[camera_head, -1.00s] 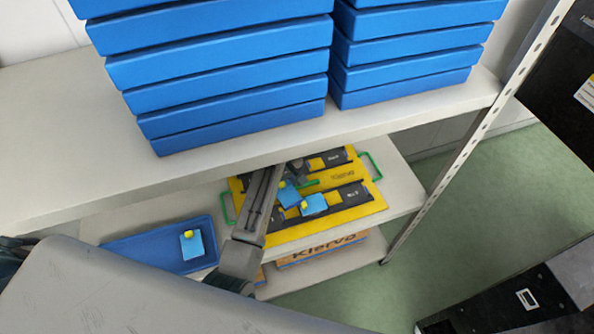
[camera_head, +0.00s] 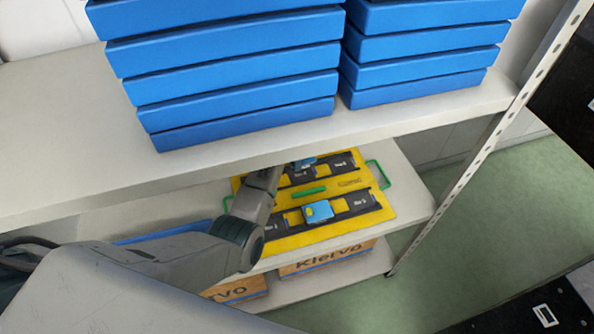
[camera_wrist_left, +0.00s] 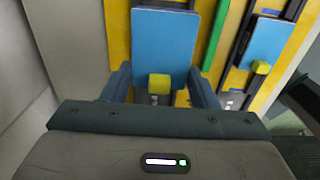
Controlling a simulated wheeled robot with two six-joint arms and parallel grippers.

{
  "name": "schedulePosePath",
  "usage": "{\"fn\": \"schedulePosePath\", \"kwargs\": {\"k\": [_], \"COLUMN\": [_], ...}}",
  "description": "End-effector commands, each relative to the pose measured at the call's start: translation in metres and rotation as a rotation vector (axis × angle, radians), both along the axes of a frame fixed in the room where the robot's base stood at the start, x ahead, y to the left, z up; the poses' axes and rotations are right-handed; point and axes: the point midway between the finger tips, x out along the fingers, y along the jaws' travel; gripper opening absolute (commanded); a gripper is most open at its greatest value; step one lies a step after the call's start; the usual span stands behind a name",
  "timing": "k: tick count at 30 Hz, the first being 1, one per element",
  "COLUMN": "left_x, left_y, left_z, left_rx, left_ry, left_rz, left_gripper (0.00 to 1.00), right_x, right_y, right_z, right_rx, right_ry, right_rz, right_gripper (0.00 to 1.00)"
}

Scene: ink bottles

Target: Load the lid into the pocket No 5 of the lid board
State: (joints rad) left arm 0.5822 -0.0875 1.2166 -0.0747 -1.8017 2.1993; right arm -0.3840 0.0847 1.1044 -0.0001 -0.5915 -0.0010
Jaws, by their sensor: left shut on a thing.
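My left gripper (camera_wrist_left: 160,86) is shut on a blue lid (camera_wrist_left: 165,38) with a yellow knob (camera_wrist_left: 159,84); a finger stands on each side of it. In the head view this lid (camera_head: 304,162) shows partly at the rear dark rail of the yellow lid board (camera_head: 300,237), below the shelf edge. I cannot tell whether it rests in a pocket or hangs just above. A second blue lid (camera_head: 318,211) with a yellow knob sits on the front rail; it also shows in the wrist view (camera_wrist_left: 266,42). The pocket labels are too small to read. My right gripper is not in view.
Blue boxes (camera_head: 235,90) are stacked on the upper shelf (camera_head: 420,112), whose edge overhangs the board's rear. Green handles (camera_head: 378,175) stand at the board's sides. A blue tray (camera_head: 180,232) is mostly hidden behind my arm. Cardboard boxes (camera_head: 325,262) stand below.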

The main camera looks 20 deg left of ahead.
Motion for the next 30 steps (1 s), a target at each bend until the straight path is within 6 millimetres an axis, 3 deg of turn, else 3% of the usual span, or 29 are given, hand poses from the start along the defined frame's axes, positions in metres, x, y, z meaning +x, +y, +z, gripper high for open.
{"fn": "schedulePosePath", "kwargs": {"k": [3, 8, 15, 26, 27, 30], "left_x": [0.000, 0.000, -0.001, 0.000, 0.000, 0.000], "left_y": [0.000, 0.000, 0.000, 0.000, 0.000, 0.000], "left_z": [-0.019, -0.030, -0.062, -0.067, -0.068, -0.067], "left_rx": [0.000, 0.001, 0.001, 0.000, 0.000, 0.000], "left_ry": [0.001, -0.001, 0.001, -0.001, -0.002, -0.002], "left_rz": [-0.001, -0.001, -0.002, -0.002, -0.002, -0.002], "left_gripper": [0.31, 0.31, 0.31, 0.31, 0.56, 0.75], "right_x": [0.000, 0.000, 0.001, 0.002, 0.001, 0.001], "right_y": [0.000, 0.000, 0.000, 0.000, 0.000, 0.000], "right_z": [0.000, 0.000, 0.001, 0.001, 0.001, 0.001], "right_rx": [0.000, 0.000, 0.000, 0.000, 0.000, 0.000], "right_ry": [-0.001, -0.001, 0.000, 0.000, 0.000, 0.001], "right_rz": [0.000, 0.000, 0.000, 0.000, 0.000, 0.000], "right_gripper": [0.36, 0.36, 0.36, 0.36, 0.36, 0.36]}}
